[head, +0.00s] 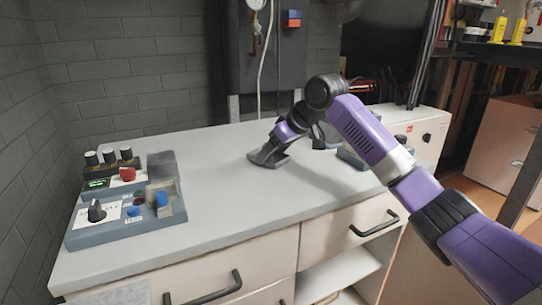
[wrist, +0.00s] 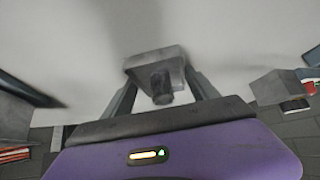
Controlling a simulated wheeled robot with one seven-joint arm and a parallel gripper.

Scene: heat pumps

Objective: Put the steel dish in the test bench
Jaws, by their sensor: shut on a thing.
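My gripper (wrist: 163,85) is shut on a grey metal piece (wrist: 152,60), which I take to be the steel dish. The piece shows a squarish plate and a short round stub between the two fingers in the wrist view. In the head view my gripper (head: 268,156) is low over the middle of the worktop; I cannot tell if the piece touches it. The test bench (head: 108,236) appears to be the blue-grey console at the left, with a black knob, blue buttons and a pale upright holder. It is well left of my gripper.
A unit with black knobs, a red button and a green display (head: 97,184) stands behind the console. A blue-grey object (head: 350,157) is partly hidden behind my arm at the right. The pale worktop (head: 225,200) is clear between console and gripper. Drawers with black handles (head: 375,223) are below.

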